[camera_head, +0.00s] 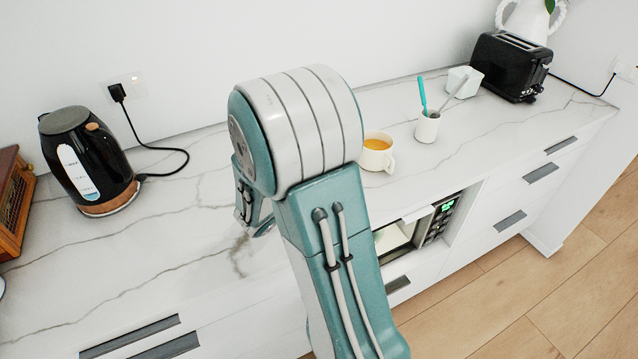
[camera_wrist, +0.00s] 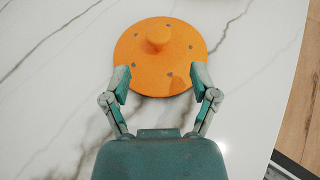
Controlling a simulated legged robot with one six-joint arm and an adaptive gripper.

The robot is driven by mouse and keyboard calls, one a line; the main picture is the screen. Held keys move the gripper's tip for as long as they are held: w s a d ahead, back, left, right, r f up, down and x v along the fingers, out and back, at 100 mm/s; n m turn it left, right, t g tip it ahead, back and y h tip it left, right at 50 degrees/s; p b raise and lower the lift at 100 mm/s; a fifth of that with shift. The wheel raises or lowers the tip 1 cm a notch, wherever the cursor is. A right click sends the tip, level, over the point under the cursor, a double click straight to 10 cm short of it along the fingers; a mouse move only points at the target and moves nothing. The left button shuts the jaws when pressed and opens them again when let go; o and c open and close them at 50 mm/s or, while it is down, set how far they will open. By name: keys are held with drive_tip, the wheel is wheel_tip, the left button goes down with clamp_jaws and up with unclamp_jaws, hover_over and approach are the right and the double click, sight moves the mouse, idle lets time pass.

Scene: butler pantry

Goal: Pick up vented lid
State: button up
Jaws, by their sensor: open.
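The vented lid (camera_wrist: 140,62) is a round orange disc with a central knob and several small dark holes around it. It lies flat on the white marble counter in the wrist view. My gripper (camera_wrist: 160,82) is open, its two fingers spread over the near part of the lid, on either side and short of the knob. Nothing is between the fingertips but the lid's surface below; I cannot tell whether they touch it. In the head view my arm hides the lid, and only part of my gripper (camera_head: 250,215) shows at the arm's left.
On the counter (camera_head: 190,240) stand a black kettle (camera_head: 90,165) at left, a mug (camera_head: 376,155), a white cup with utensils (camera_head: 427,128), a white bowl (camera_head: 463,80) and a black toaster (camera_head: 510,68) at right. The counter's edge is right of the lid in the wrist view.

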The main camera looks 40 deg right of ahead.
drive_tip(key=x, duration=0.5)
drive_tip(key=shift+w+f, duration=0.1)
drive_tip(key=shift+f, duration=0.05)
drive_tip(key=shift+a, duration=0.1)
clamp_jaws()
